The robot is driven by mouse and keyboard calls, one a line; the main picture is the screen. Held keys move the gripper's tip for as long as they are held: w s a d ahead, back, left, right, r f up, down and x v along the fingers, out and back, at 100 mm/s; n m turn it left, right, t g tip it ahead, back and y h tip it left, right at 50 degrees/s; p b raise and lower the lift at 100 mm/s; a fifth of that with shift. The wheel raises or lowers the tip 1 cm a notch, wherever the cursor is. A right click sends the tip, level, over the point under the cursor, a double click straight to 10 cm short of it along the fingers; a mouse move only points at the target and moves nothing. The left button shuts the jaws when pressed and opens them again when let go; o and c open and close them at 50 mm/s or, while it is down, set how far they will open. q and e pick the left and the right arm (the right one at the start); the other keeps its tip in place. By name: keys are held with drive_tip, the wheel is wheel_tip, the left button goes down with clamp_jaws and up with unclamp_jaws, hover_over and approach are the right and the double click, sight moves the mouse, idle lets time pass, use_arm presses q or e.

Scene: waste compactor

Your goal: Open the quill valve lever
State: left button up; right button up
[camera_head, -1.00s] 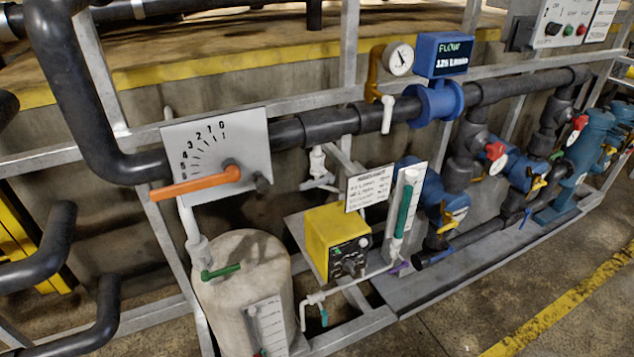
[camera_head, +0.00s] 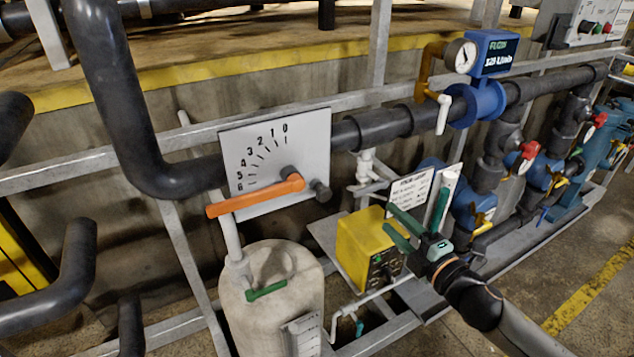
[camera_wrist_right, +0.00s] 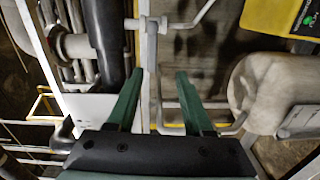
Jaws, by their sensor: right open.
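A pale grey valve fitting (camera_head: 366,165) hangs below the dark main pipe, with a grey handle (camera_head: 370,188) at its lower end; I take this to be the quill valve, though no label confirms it. My right gripper (camera_head: 391,219) is open and empty, to the right of and below this fitting and in front of the yellow pump box. In the right wrist view, the open fingers (camera_wrist_right: 158,75) point toward pale pipework (camera_wrist_right: 152,25), apart from it as far as I can tell. My left gripper is not in view.
An orange lever (camera_head: 256,196) crosses the numbered plate (camera_head: 320,150). A beige tank (camera_head: 270,320) with a green handle (camera_head: 267,290) stands below. The yellow pump box (camera_head: 362,245) and a sign (camera_head: 408,190) are close to my gripper. A blue flow meter (camera_head: 490,55) sits on the pipe.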

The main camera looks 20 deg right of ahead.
sight(363, 189)
drive_tip(key=shift+n, duration=0.4)
drive_tip(key=w, duration=0.4)
drive_tip(key=w+a+p, duration=0.1)
drive_tip(key=w, duration=0.3)
drive_tip(key=w+r, duration=0.1)
drive_tip(key=w, duration=0.4)
drive_tip(key=shift+a, duration=0.3)
clamp_jaws()
idle(0.9)
